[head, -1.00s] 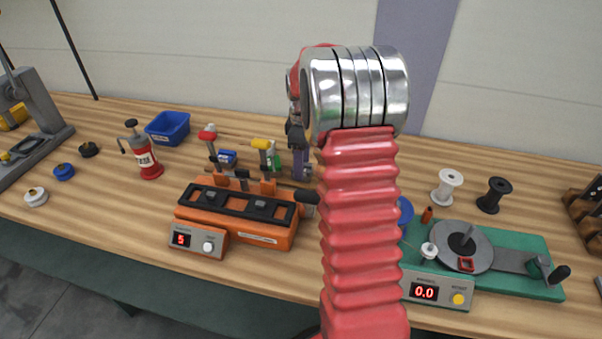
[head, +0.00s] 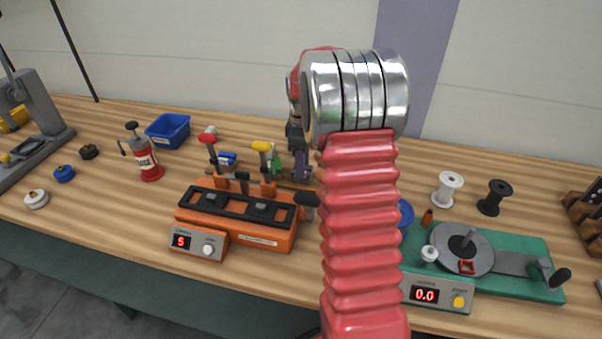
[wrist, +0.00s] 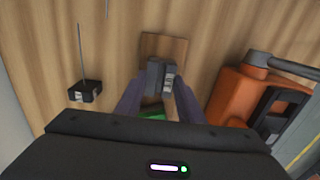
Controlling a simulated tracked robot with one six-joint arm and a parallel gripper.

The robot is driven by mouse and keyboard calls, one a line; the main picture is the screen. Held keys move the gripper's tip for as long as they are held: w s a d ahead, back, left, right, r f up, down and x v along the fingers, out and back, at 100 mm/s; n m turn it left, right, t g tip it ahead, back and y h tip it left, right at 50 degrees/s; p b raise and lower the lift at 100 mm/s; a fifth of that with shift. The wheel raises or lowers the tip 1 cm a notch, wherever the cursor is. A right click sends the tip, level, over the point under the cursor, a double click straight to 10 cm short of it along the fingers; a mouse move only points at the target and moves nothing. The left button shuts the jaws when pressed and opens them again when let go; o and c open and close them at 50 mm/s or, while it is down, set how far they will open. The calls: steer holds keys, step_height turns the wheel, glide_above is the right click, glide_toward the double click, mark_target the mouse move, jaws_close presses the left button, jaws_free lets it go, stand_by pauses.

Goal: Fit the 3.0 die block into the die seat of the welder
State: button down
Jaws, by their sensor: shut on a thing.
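The orange welder (head: 265,236) stands on the bench with a black top rail, a red-knobbed lever and a yellow-knobbed lever. Its orange body also shows at the right of the wrist view (wrist: 232,98). I cannot make out its die seat clearly. My purple gripper (head: 300,172) is just behind the welder's right end, partly hidden by my red arm. In the wrist view, my gripper (wrist: 160,78) is shut on a small grey block (wrist: 169,82) with a pale label, apparently the die block. The label is too small to read.
A brown wooden piece (wrist: 164,46) lies beyond the fingertips. A black block with a thin rod (wrist: 85,92) is left of them. A green item (head: 275,162), blue bin (head: 169,129) and red bottle (head: 147,162) stand behind or left. A green-based winder (head: 510,262) stands right.

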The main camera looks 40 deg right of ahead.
step_height(320, 180, up, 10)
stand_by(0.6)
stand_by(0.5)
steer(key=s+a+r, duration=0.2)
steer(key=s+r, duration=0.1)
steer(key=s, duration=0.7)
steer(key=s+a+r, duration=0.1)
steer(key=s+r, duration=0.1)
steer(key=s, duration=0.9)
steer(key=shift+a+r+m, duration=0.4)
steer(key=shift+s, duration=0.1)
